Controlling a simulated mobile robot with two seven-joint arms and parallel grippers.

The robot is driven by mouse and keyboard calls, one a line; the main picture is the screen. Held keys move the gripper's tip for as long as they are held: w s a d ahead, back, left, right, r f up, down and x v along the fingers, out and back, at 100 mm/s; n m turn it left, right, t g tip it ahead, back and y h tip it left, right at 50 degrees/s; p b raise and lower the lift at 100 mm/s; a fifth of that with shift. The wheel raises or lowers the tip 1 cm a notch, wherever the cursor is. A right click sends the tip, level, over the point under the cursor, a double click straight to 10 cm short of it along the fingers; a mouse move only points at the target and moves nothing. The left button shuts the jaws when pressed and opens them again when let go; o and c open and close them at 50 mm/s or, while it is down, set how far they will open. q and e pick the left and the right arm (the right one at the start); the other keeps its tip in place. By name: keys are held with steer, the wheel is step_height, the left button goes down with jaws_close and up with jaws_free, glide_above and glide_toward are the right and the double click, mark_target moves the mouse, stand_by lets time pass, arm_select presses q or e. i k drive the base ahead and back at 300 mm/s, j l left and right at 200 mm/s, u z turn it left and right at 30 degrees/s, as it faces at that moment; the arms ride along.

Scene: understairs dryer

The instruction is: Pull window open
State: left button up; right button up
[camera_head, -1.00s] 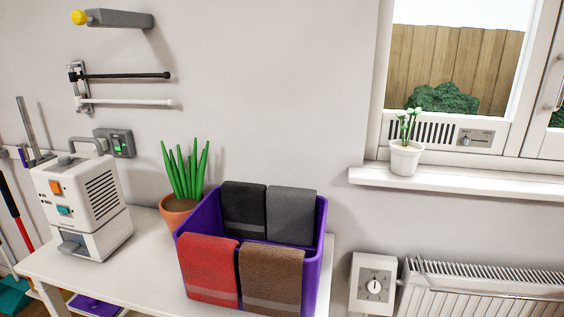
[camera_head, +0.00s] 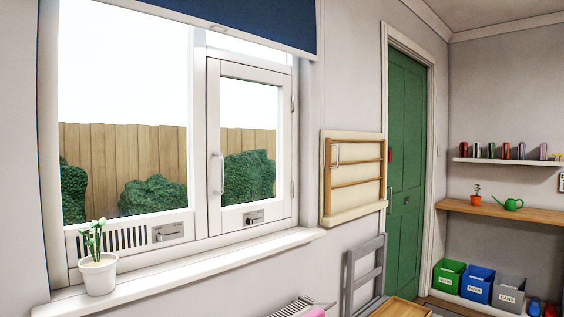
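The window (camera_head: 205,150) is in the left half of the head view, white-framed with two panes. Its right-hand sash (camera_head: 248,228) looks shut in the frame. A slim upright handle (camera_head: 222,172) is on that sash's left side, and hinges show on its right side. A small grey latch or vent control (camera_head: 254,217) is on the sash's bottom rail. The left pane has a slotted vent (camera_head: 115,238) below it with another control (camera_head: 168,232). Neither of my grippers is in view.
A white potted plant (camera_head: 99,272) stands on the left end of the sill (camera_head: 200,262). A grey folding chair (camera_head: 364,268) and the radiator (camera_head: 293,307) are below. A wooden rack (camera_head: 352,178) hangs right of the window, before a green door (camera_head: 405,150). A blue blind (camera_head: 250,22) hangs above.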

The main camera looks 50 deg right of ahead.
mark_target(224, 220)
steer(key=z, duration=1.45)
steer(key=i+l, duration=0.3)
steer(key=i, duration=0.15)
steer(key=i+l, duration=0.3)
steer(key=i+l+u, duration=0.2)
steer(key=u, duration=0.25)
steer(key=i+l+u, duration=0.4)
steer(key=k+j, duration=0.1)
